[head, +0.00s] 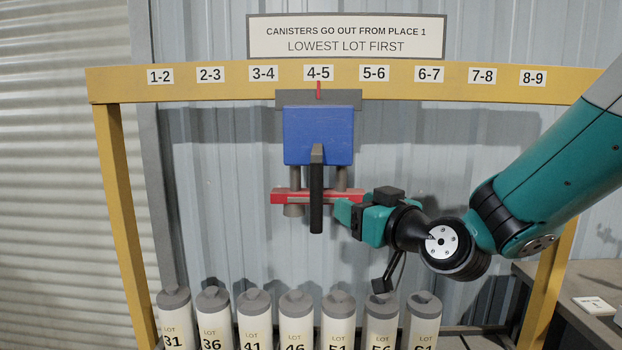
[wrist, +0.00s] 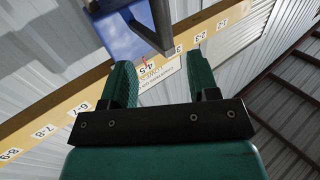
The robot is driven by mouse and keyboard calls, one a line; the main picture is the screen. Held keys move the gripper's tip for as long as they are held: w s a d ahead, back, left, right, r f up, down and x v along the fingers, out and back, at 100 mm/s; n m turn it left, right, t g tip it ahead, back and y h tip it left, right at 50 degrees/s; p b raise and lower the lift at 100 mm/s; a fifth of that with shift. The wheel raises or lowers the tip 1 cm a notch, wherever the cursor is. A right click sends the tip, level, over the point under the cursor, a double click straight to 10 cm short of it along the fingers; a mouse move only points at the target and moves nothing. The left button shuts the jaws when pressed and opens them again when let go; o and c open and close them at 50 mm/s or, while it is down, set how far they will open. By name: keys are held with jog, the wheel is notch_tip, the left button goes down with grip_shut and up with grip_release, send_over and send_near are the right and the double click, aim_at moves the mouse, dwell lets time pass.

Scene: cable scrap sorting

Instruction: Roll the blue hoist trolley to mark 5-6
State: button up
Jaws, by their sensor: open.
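The blue hoist trolley (head: 318,135) hangs from the yellow beam, its red pointer at the 4-5 label (head: 318,73). A dark upright handle (head: 316,190) is on its front, and a red crossbar (head: 285,196) is below. The 5-6 label (head: 374,73) is one place to the right. My gripper (head: 340,212) is open, just right of the handle and low on the trolley; its fingertips are partly hidden in the head view. In the wrist view, the handle (wrist: 150,22) and blue body (wrist: 124,40) appear ahead of the open fingers (wrist: 160,75).
The yellow beam (head: 220,92) carries labels from 1-2 to 8-9. A sign (head: 346,37) is above it. A row of lot-numbered canisters (head: 297,318) stands below the trolley. A grey table (head: 590,275) is at the right. The beam right of the trolley looks clear.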

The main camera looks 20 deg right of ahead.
aim_at(312, 188)
jog(key=p+x, duration=0.8)
jog(key=x, duration=0.6)
jog(key=shift+r+p, duration=0.1)
jog(key=shift+p, duration=0.2)
jog(key=shift+w+a, duration=0.15)
jog(key=shift+w, duration=0.35)
jog(key=shift+f, duration=0.2)
grip_shut()
